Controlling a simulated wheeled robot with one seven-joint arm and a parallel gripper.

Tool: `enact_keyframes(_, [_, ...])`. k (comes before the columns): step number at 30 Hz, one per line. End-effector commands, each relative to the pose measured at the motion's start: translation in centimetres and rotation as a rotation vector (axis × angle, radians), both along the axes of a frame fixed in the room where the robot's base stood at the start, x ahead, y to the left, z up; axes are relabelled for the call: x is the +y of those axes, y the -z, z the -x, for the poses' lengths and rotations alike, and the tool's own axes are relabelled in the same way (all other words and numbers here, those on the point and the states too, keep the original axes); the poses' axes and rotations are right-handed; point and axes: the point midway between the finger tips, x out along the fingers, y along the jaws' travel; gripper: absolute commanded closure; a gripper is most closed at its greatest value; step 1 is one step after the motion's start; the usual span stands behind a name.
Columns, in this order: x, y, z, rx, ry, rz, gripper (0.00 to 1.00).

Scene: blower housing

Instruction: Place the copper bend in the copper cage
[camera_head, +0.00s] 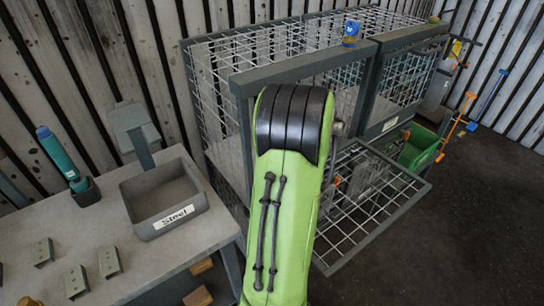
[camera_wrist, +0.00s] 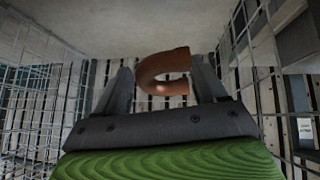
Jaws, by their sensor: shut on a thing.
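The copper bend (camera_wrist: 146,76) is a U-shaped reddish-brown pipe in the wrist view. My gripper (camera_wrist: 165,74) is shut on it, one grey finger on each side. Wire mesh stands to the left and right of my gripper, with a pale surface above or ahead. In the head view my green arm reaches toward the wire cage (camera_head: 240,87) and hides the gripper and the bend. A cage door (camera_head: 372,238) of wire mesh stands open at the front. A label (camera_head: 390,125) on the cage is too small to read, so I cannot tell which compartment is copper.
A grey bin (camera_head: 160,205) marked "Steel" stands on the workbench (camera_head: 105,230) at left, with several metal brackets and a teal bottle-like tool (camera_head: 60,155). A blue can (camera_head: 351,33) stands on the cage top. A green crate (camera_head: 420,147) is at right.

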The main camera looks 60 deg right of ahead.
Motion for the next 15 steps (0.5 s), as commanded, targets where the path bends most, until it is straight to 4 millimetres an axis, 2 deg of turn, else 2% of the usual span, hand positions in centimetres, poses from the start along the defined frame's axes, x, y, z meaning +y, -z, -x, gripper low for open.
enact_keyframes(2, [-1.7,-0.1,-1.3,0.000,-0.002,0.001,0.64])
enact_keyframes(9, [-3.1,6.4,-2.3,0.001,0.000,-0.005,0.64])
enact_keyframes(12, [-3.6,8.4,-2.6,0.000,0.001,-0.002,0.64])
enact_keyframes(15, [-4.0,9.4,-2.8,0.000,0.001,0.000,0.65])
